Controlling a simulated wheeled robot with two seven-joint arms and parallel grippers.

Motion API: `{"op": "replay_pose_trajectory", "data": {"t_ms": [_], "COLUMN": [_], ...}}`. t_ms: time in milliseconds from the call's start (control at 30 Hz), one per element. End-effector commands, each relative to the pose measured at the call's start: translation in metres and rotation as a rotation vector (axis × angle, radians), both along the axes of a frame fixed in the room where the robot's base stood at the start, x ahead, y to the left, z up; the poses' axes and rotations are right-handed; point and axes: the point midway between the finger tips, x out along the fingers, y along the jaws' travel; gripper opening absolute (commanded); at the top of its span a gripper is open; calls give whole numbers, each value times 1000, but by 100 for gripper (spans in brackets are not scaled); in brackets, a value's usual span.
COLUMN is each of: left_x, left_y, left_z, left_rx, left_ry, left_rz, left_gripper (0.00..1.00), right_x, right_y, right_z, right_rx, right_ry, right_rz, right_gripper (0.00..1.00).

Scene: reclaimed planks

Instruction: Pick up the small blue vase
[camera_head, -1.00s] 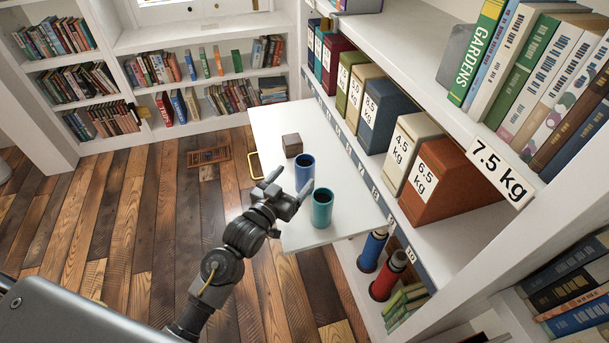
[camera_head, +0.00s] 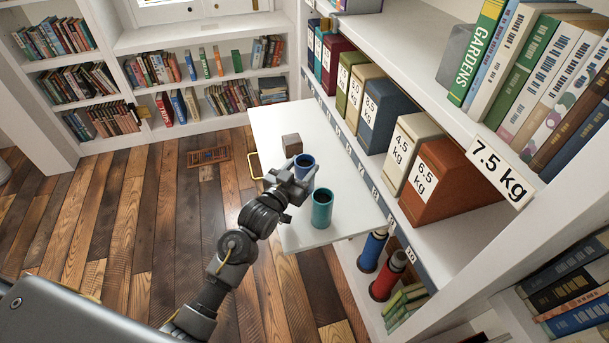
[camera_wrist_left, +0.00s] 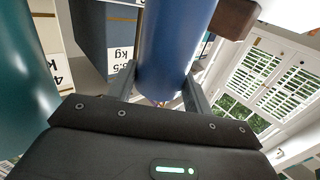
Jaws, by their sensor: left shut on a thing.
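The small blue vase (camera_head: 305,162) is an open-topped cylinder standing upright on the white pull-out surface (camera_head: 272,122). My left gripper (camera_head: 297,177) is shut on it, with its fingers on either side. In the left wrist view the blue vase (camera_wrist_left: 178,45) fills the space between the two fingers (camera_wrist_left: 160,88). Its lower part is partly hidden by the gripper in the head view. A teal vase (camera_head: 321,208) stands just nearer, apart from the blue one. My right gripper is not in view.
A small brown block (camera_head: 291,144) sits behind the blue vase. Weight-labelled boxes, such as the orange-brown one (camera_head: 450,180), line the shelf to the right. Blue (camera_head: 372,250) and red (camera_head: 388,275) bottles stand below. The far part of the white surface is clear.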

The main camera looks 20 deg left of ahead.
Motion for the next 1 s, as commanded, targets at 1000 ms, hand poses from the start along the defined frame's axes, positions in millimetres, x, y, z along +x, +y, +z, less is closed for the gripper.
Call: {"op": "replay_pose_trajectory", "data": {"t_ms": [1000], "left_x": [-70], "left_y": [22], "left_z": [101], "left_rx": [3], "left_ry": [-1], "left_rz": [-1], "left_gripper": [24], "right_x": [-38], "right_y": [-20], "right_z": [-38], "right_rx": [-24], "right_ry": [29], "right_rz": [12], "right_gripper": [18]}}
